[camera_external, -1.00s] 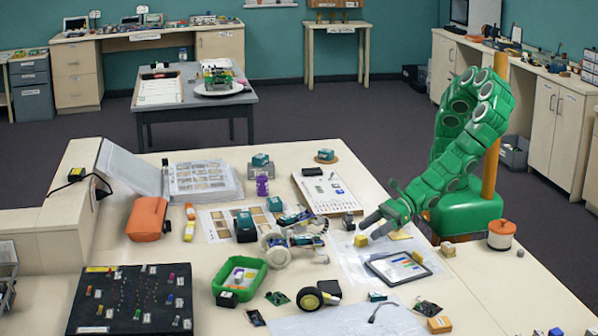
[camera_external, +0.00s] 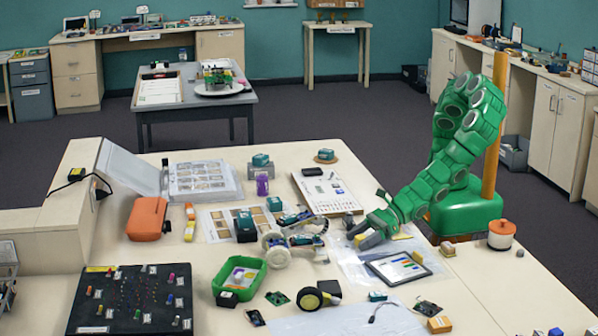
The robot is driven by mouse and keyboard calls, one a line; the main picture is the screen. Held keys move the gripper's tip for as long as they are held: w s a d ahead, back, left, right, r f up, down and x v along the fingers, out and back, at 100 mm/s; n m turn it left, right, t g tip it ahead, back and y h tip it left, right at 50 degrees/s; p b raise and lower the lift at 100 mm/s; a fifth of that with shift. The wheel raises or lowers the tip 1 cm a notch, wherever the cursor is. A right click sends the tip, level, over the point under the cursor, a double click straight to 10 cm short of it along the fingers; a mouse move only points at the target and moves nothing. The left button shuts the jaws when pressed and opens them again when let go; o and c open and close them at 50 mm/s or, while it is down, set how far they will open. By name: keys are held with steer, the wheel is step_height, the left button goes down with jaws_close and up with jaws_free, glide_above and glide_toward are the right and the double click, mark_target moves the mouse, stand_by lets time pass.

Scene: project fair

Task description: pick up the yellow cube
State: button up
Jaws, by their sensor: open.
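The yellow cube (camera_external: 359,239) stands on the pale sheet on the near table, left of the tablet. Only a small part of it shows between the dark fingers of my gripper (camera_external: 357,238). My gripper is open and low over the table, with a finger on each side of the cube. Whether the fingers touch it cannot be told. My green arm reaches down from the right.
A tablet (camera_external: 398,268) lies just right of my gripper, in front of a yellow pad (camera_external: 402,236). A wheeled robot kit (camera_external: 290,246) stands to the left. A small dark block (camera_external: 348,220) is close behind the gripper. An orange-lidded jar (camera_external: 501,235) stands at right.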

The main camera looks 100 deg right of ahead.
mark_target(361, 237)
steer(key=c, duration=1)
steer(key=shift+r, duration=5)
